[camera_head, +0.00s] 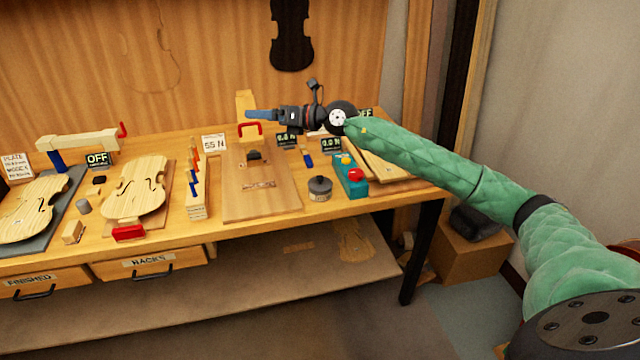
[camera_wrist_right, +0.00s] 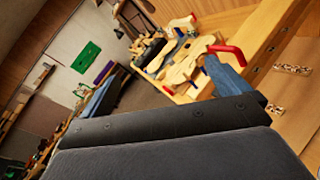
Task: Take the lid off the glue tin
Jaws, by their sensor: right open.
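The glue tin appears to be the small round grey tin (camera_head: 320,193) near the bench's front edge, right of the brown board. A dark lid with a small knob (camera_head: 320,181) sits on top of it. My right gripper (camera_head: 262,114), with blue fingers, is open and empty. It is above the back of the bench, up and left of the tin and apart from it. A blue finger (camera_wrist_right: 226,76) also shows in the right wrist view, where the tin is not seen. My left gripper is not in view.
A teal box with a red button (camera_head: 352,180) stands close to the tin's right. The brown board (camera_head: 260,205) with a red clamp handle (camera_head: 250,127) lies left of it. A wooden rack (camera_head: 196,195) and violin plates (camera_head: 135,187) are farther left.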

